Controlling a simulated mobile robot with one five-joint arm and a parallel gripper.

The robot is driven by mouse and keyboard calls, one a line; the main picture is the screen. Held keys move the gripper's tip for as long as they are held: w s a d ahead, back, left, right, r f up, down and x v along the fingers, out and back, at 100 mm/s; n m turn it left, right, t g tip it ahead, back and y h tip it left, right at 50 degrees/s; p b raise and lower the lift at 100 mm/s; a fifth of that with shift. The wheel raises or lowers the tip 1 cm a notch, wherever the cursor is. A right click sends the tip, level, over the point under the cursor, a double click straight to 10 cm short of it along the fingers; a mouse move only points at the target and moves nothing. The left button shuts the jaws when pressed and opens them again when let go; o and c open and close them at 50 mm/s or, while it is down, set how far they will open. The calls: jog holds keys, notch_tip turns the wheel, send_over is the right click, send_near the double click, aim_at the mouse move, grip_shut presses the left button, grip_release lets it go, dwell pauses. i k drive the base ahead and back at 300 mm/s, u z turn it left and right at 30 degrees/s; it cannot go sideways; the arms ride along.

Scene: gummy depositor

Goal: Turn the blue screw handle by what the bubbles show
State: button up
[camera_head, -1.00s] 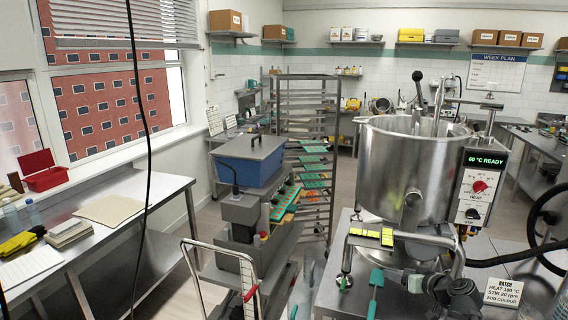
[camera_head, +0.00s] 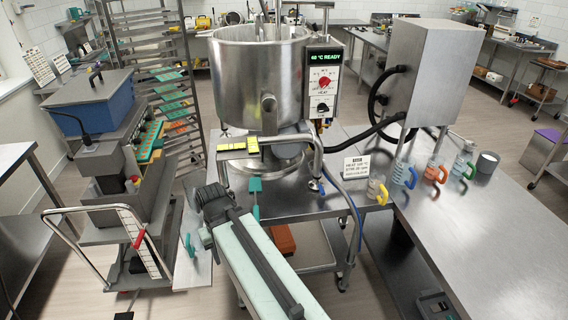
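The blue screw handle (camera_head: 321,188) sits low at the foot of the bent steel tube, right of the kettle's base. The yellow-green bubble vials (camera_head: 231,147) lie on the tube's bar in front of the kettle (camera_head: 262,75), with one more vial (camera_head: 252,146) turned crosswise at their right end. The bubbles are too small to read. My arm reaches up from the bottom edge. Its dark end, my gripper (camera_head: 209,195), is left of the blue handle and apart from it. Its fingers cannot be made out.
A teal scraper (camera_head: 255,197) is beside my arm. A batch card (camera_head: 357,167) and several jugs with coloured handles (camera_head: 403,170) stand to the right. A blue hose (camera_head: 352,205) hangs by the blue handle. The right bench (camera_head: 480,240) is mostly bare.

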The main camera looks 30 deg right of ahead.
aim_at(320, 186)
jog(key=z, duration=1.6)
jog(key=k, duration=0.85)
jog(key=u, duration=0.3)
jog(key=i, duration=1.05)
jog(key=u, duration=0.05)
